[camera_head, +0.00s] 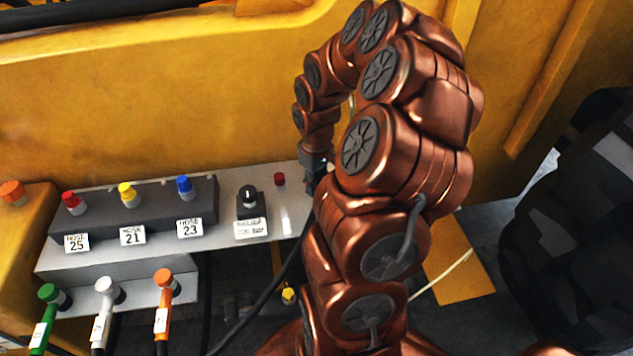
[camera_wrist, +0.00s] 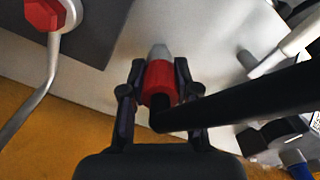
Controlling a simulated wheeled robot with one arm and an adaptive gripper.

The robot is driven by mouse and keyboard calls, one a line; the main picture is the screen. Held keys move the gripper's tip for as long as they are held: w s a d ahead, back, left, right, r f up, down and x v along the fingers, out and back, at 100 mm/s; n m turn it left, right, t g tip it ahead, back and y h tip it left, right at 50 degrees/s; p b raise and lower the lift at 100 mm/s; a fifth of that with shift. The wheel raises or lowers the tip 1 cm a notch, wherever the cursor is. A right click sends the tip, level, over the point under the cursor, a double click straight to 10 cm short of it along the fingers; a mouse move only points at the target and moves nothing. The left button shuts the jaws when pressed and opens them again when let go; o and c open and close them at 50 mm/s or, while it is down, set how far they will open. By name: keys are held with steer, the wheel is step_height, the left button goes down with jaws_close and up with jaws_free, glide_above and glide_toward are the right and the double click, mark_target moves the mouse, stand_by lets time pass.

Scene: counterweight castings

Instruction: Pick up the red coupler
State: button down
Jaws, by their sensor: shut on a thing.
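The red coupler (camera_wrist: 158,80) shows in the wrist view, with a grey metal nose and a black hose running off to the right. My gripper (camera_wrist: 155,75) has a dark finger on each side of its red body and is shut on it. The coupler is over the light grey panel; I cannot tell whether its nose touches the surface. In the head view my gripper (camera_head: 316,172) is at the right end of the panel, partly behind my arm, and the coupler is not clearly visible there.
The grey panel (camera_head: 120,258) carries red (camera_head: 71,201), yellow (camera_head: 127,192) and blue (camera_head: 184,186) fittings labelled 25, 21 and 23. A black knob (camera_head: 248,196) stands right of them. Green, white and orange couplers (camera_head: 163,282) line the front. A yellow wall rises behind.

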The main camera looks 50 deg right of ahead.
steer(key=shift+r, duration=0.1)
steer(key=shift+w+r+b, duration=0.1)
steer(key=shift+r+b, duration=0.65)
steer(key=shift+r, duration=0.4)
steer(key=a+r+b, duration=0.2)
steer(key=a+b, duration=0.2)
steer(key=a, duration=1.2)
steer(key=shift+r, duration=0.25)
